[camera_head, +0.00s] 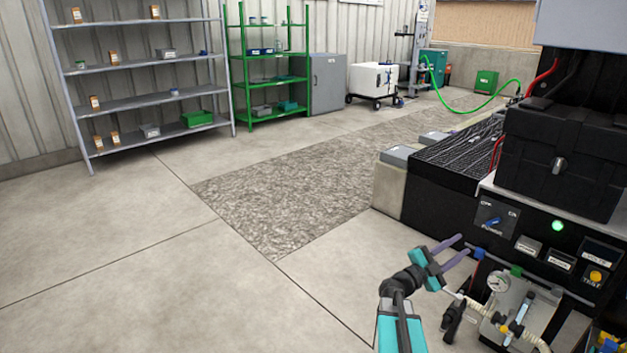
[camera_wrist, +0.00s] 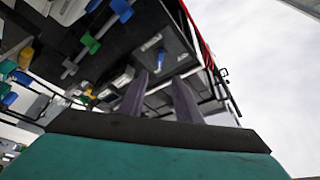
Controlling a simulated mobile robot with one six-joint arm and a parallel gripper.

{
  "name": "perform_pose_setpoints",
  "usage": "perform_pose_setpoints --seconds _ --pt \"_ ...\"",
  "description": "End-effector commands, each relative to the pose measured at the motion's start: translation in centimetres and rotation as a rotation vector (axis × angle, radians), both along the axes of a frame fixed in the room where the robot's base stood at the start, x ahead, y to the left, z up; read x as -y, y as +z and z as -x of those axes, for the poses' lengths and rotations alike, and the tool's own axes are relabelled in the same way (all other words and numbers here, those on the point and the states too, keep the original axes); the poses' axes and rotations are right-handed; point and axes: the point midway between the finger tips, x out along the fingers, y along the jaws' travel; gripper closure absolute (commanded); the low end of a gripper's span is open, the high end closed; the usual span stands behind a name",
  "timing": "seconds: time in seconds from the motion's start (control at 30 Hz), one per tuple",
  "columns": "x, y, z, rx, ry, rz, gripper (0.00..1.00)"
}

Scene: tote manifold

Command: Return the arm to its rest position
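My arm, teal and black, reaches up from the bottom of the head view. My gripper (camera_head: 455,251) points right, toward the front of a black machine (camera_head: 460,207). Its two purple-grey fingers stand apart with nothing visible between them. In the wrist view the fingers of my gripper (camera_wrist: 163,97) are also spread and empty, with the machine's panel beyond them. The fingertips look close to the panel in the head view; I cannot tell the exact gap.
A pressure gauge (camera_head: 498,281), small valves and a hose sit just right of my gripper. The panel has a blue switch (camera_head: 491,222), a lit green lamp (camera_head: 557,225) and a yellow button (camera_head: 596,276). Open concrete floor (camera_head: 140,250) lies left. Shelves (camera_head: 150,105) stand at the back wall.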

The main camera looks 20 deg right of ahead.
Motion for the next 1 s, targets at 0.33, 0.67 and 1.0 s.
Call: perform_pose_setpoints --seconds 0.33,0.67,1.0 --pt "-3.6 1.2 -3.6 -0.024 0.073 -0.016 0.70" --pt "-12.6 0.5 -9.7 -0.142 0.259 -0.036 0.70" --pt "-25.9 -4.0 -17.9 -0.409 0.685 -0.095 0.70"
